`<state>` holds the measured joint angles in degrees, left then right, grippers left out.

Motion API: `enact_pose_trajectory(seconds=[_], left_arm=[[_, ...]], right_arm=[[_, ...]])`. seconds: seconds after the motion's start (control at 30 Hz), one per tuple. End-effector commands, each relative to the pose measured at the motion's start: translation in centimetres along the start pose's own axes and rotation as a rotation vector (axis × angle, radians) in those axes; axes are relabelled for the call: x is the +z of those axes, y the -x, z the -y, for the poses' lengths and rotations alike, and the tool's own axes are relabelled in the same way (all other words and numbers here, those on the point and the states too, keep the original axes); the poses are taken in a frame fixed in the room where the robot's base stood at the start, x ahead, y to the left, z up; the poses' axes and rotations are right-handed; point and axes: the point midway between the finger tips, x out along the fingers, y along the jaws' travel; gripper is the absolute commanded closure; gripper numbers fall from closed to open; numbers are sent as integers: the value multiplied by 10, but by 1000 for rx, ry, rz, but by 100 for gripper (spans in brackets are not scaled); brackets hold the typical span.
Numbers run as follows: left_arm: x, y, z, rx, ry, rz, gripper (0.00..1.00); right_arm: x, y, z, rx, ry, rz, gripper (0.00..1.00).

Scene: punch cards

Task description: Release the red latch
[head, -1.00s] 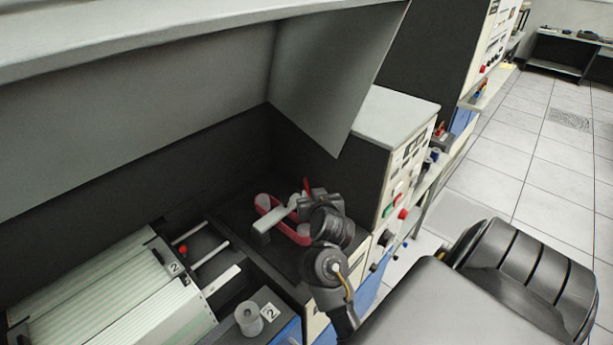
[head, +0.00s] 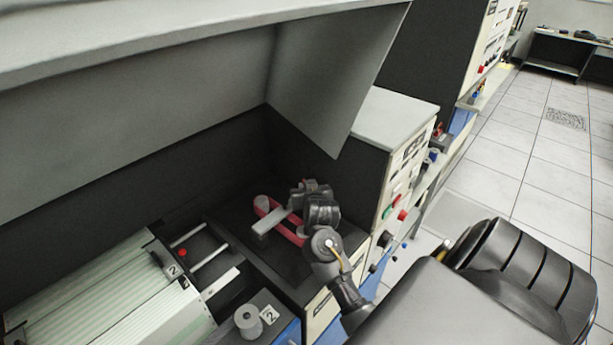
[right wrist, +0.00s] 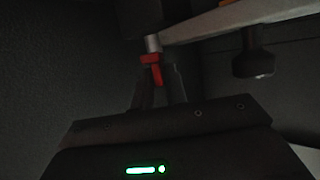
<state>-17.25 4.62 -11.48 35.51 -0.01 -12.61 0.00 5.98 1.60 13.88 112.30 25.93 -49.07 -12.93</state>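The red latch (right wrist: 151,60) shows in the right wrist view below a light metal pin, with a short red tab pointing down. My right gripper (right wrist: 157,76) has its two dark fingers on either side of this tab. The view is too dark to tell whether they touch it. In the head view my right gripper (head: 312,190) is over the far right end of a grey lever (head: 277,219) and hides the latch there. A red loop (head: 262,203) lies around the mechanism under the lever. My left gripper is in neither view.
A pale ribbed card tray (head: 95,285) marked 2 is at lower left, with a red knob (head: 183,252) beside two rods. A grey cylinder (head: 248,318) stands near the front. A control panel (head: 405,175) with buttons is right of my arm. A slanted grey hood (head: 320,85) hangs above.

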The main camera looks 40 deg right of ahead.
Motion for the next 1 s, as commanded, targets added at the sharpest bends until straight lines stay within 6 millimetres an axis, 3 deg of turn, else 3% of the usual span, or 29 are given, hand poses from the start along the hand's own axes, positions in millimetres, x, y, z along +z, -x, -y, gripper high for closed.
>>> enact_pose_trajectory(seconds=[0.1, 0.3, 0.63, 0.87, 1.0], left_arm=[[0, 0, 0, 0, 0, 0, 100], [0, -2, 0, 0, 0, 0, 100], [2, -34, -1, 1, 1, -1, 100], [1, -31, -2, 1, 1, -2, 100], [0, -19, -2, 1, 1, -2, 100]], right_arm=[[0, 0, 0, 0, 0, 0, 100], [1, 0, 0, -5, 1, -2, 100], [-2, -2, -3, -129, 55, -18, 100], [-8, -1, -6, -216, 97, -20, 100], [-10, 0, -8, -281, 127, -14, 100]])
